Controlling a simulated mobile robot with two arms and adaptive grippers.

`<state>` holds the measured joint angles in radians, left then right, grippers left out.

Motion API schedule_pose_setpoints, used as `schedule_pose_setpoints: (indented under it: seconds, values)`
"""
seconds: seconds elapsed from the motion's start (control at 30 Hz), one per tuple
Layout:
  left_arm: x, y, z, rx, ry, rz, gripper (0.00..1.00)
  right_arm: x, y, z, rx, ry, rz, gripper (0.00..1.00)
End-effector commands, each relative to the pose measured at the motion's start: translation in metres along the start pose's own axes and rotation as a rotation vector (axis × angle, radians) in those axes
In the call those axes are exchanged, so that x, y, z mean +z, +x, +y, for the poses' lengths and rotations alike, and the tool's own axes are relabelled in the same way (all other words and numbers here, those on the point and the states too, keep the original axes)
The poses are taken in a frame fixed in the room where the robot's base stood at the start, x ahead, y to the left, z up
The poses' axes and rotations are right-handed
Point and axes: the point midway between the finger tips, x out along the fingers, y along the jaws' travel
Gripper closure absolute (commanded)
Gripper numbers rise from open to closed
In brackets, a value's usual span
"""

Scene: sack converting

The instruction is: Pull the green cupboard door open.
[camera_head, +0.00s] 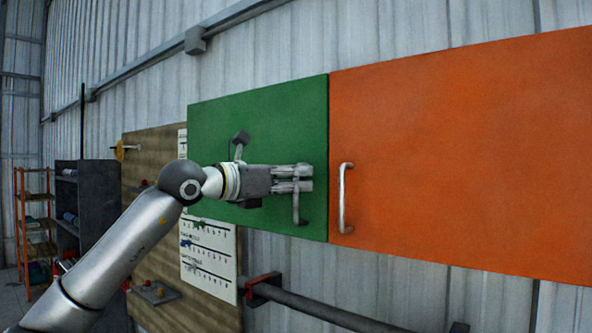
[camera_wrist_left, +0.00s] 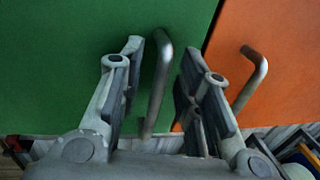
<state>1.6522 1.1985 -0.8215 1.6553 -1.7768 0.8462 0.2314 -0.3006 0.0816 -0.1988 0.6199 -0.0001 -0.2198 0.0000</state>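The green cupboard door (camera_head: 262,122) looks shut, level with the orange door beside it. Its upright metal bar handle (camera_head: 296,208) is near its right edge. My left gripper (camera_head: 302,178) is in front of this handle and hides part of it. In the left wrist view the green door's handle (camera_wrist_left: 160,85) stands between the two spread fingers of the left gripper (camera_wrist_left: 161,75). A gap shows on both sides of the bar, so the fingers look open around it and not closed on it. My right gripper is in neither view.
The orange door (camera_head: 460,150) with its own bar handle (camera_head: 344,198) is close on the right. A pipe (camera_head: 330,308) runs below the cupboard. A brown board (camera_head: 150,235) with a white chart (camera_head: 215,268) is on the left, by a dark shelf unit (camera_head: 88,190).

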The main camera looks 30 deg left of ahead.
Motion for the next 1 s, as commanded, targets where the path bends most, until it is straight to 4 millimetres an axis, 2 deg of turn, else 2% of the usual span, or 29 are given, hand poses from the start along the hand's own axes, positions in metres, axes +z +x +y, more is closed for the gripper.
schedule_pose_setpoints:
  seconds: [0.1,0.37,0.6,1.0]
  values:
    - [-0.0001,0.006,0.0003,0.001,0.0,0.001,0.68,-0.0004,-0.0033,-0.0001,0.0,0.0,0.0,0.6]
    - [-0.001,0.0068,0.0001,0.001,0.0,0.001,0.68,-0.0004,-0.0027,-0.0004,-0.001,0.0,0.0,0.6]
    - [-0.0008,0.0065,0.0,0.0,0.0,0.0,0.99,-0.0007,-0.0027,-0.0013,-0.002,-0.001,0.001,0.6]
    - [-0.0006,0.005,0.0004,-0.001,0.0,0.0,1.0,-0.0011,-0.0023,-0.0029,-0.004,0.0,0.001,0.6]
